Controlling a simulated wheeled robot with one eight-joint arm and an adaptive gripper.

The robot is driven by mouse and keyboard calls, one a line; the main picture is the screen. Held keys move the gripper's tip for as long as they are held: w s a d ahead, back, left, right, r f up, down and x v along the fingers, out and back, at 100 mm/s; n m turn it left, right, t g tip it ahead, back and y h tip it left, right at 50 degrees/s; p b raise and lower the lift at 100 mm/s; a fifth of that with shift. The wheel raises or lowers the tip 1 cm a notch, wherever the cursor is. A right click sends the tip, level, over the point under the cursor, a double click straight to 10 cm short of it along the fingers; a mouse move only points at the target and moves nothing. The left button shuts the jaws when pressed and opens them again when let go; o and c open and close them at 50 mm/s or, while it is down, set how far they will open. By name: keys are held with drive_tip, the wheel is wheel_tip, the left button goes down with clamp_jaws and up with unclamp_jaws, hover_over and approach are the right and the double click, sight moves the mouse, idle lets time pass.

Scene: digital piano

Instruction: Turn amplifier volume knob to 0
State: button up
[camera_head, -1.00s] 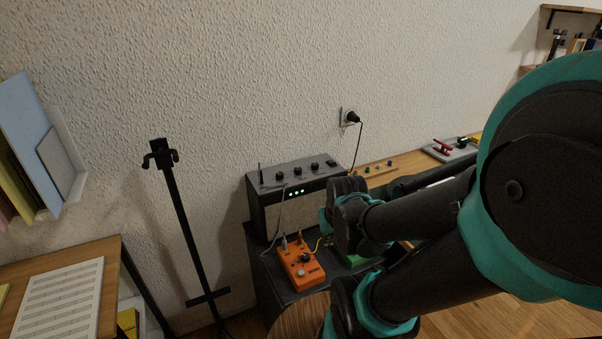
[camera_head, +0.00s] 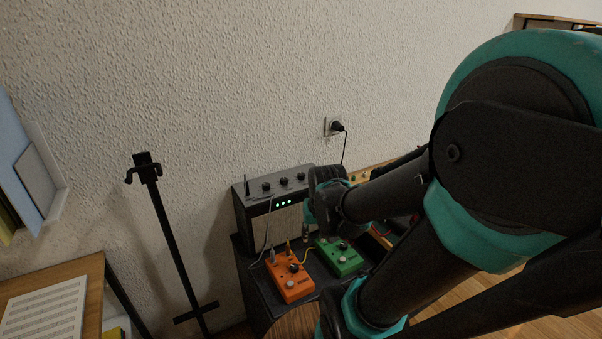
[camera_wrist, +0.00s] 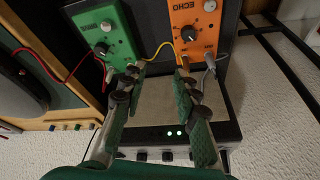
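The amplifier (camera_head: 287,222) is a dark box with a pale grille and lit green lights, standing against the wall on a dark stand. Several black knobs (camera_head: 284,181) line its top panel; which one is volume, and its setting, cannot be read. In the wrist view the amplifier (camera_wrist: 154,106) appears upside down, with its knobs (camera_wrist: 140,156) low in the picture, partly behind my gripper. My gripper (camera_wrist: 160,78) is open and empty, its two fingers spread in front of the grille. I cannot tell its distance from the amplifier. In the head view my arm hides the amplifier's right end.
An orange pedal (camera_head: 290,279) and a green pedal (camera_head: 340,257) with cables stand in front of the amplifier. A black stand (camera_head: 170,230) is to the left, beside a table (camera_head: 90,268) holding a sheet. A wall plug (camera_head: 336,126) is behind.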

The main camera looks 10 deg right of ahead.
drive_tip(key=shift+o, duration=1.1)
drive_tip(key=w+d+r+m+g, duration=0.1)
drive_tip(key=w+r+m, duration=0.6)
drive_tip(key=w+r, duration=0.4)
drive_tip(key=w, duration=0.5)
drive_tip(key=shift+r+m+g, duration=0.25)
drive_tip(key=shift+m+g, duration=0.15)
wheel_tip(320, 180, up, 10)
drive_tip(key=m+g, duration=0.2)
drive_tip(key=m, duration=0.6)
hover_over(301, 174)
wheel_tip(301, 174, down, 17)
drive_tip(key=shift+w+f, duration=0.15)
drive_tip(key=shift+f, duration=0.05)
clamp_jaws()
